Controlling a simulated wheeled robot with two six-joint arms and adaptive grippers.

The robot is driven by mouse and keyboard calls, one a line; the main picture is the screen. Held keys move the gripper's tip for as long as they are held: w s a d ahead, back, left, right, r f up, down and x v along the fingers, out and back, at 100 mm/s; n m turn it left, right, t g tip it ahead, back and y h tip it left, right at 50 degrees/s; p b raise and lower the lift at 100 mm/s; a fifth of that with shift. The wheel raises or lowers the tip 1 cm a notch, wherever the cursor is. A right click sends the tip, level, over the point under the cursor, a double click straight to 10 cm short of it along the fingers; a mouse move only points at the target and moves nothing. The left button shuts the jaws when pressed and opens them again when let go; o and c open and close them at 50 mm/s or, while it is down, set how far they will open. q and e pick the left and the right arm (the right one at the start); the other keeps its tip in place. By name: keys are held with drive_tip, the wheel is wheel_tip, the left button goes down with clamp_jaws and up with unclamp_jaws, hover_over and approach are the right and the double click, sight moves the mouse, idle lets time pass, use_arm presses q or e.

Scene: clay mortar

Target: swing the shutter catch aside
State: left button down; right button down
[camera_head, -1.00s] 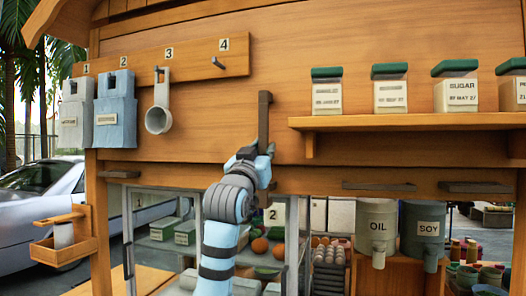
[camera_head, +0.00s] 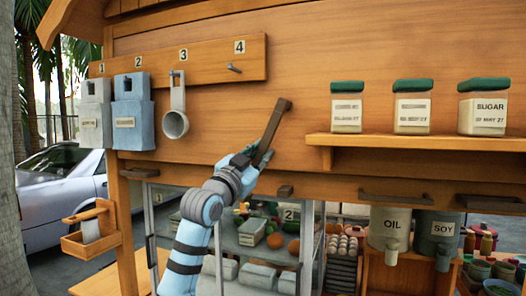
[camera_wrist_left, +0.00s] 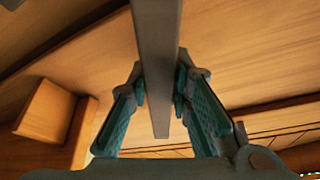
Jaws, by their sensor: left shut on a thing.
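The shutter catch is a dark grey-brown bar (camera_head: 274,127) on the wooden wall of the stall. It leans, with its upper end to the right and its lower end to the left. My left gripper (camera_head: 257,156) is shut on the catch near its lower end, and its fingers hide that part. In the left wrist view the catch (camera_wrist_left: 158,50) runs down between the two teal-padded fingers of my left gripper (camera_wrist_left: 160,90). My right gripper is not in view.
A shelf (camera_head: 400,140) with green-lidded jars stands to the right of the catch. A peg rail (camera_head: 205,68) with hanging holders is at the upper left. A small dark block (camera_head: 285,191) sits on the beam below.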

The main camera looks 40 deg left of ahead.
use_arm(q)
drive_tip(key=c, duration=1.4)
unclamp_jaws()
drive_tip(key=shift+r, duration=0.1)
drive_tip(key=shift+c, duration=0.2)
drive_tip(key=shift+a, duration=0.1)
drive_tip(key=v, duration=1.2)
drive_tip(key=shift+s, duration=0.1)
